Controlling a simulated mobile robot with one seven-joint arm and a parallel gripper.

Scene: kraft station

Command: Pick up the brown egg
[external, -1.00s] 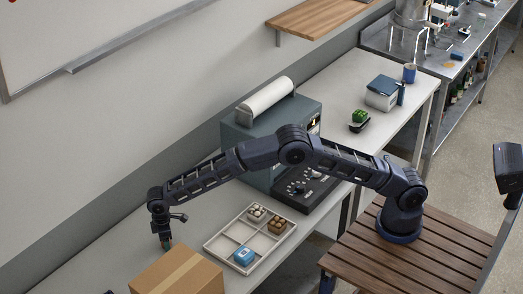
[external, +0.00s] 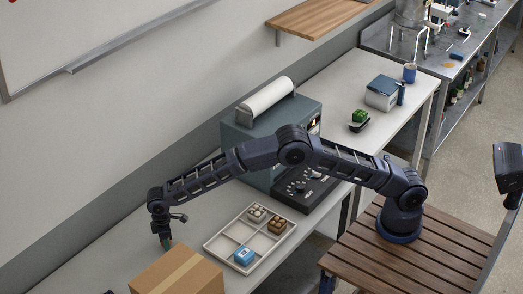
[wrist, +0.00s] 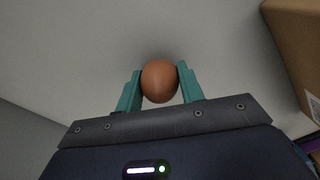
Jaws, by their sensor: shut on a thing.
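The brown egg (wrist: 160,81) shows in the wrist view, held between the two green fingers of my gripper (wrist: 161,84). The fingers touch it on both sides. In the external view my gripper (external: 166,243) points down at the white table, behind the cardboard box. The egg cannot be made out there. I cannot tell whether the egg is still touching the table.
A cardboard box (external: 180,272) stands close to my gripper; it also shows at the right of the wrist view (wrist: 300,40). A divided tray (external: 222,238) with egg cartons and a blue item lies to the right. A teal machine (external: 240,135) stands behind it.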

